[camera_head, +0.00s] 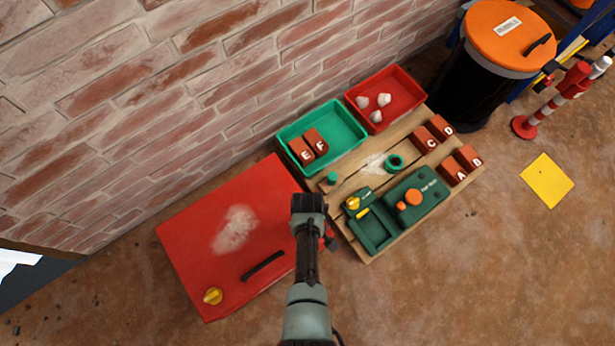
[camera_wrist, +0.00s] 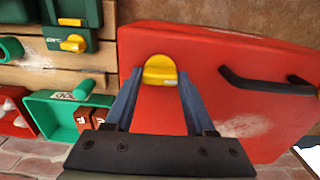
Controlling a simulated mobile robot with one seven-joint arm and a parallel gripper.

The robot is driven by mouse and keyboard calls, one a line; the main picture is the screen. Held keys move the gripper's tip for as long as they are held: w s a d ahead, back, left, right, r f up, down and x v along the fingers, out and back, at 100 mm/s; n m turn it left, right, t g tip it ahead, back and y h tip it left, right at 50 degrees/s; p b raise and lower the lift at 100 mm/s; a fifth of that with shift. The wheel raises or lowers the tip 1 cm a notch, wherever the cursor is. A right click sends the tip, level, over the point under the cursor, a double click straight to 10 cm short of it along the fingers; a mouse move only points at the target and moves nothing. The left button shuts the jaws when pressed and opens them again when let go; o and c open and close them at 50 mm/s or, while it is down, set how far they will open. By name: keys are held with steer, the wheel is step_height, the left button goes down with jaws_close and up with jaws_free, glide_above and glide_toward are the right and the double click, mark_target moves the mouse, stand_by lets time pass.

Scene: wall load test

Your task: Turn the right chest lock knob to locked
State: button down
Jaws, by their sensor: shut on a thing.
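The red chest (camera_head: 190,240) lies by the brick wall, with a pale dusty patch and a black handle (camera_head: 263,266) on its face. Its left yellow knob (camera_head: 213,296) shows in the head view. The right knob is hidden there behind my arm. In the wrist view the yellow right chest lock knob (camera_wrist: 160,70) sits near the edge of the red chest (camera_wrist: 220,60). My gripper (camera_wrist: 160,78) is shut on this knob, one blue-grey finger at each side. The pointer's exact setting is hard to tell.
A green bin (camera_head: 343,140) and a red bin (camera_head: 408,93) stand behind. The floor in front is clear.

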steer(key=shift+c, duration=1.2)
jaws_free()
step_height(320, 180, up, 13)
steer(key=p, duration=0.7)
steer(key=shift+p, duration=0.35)
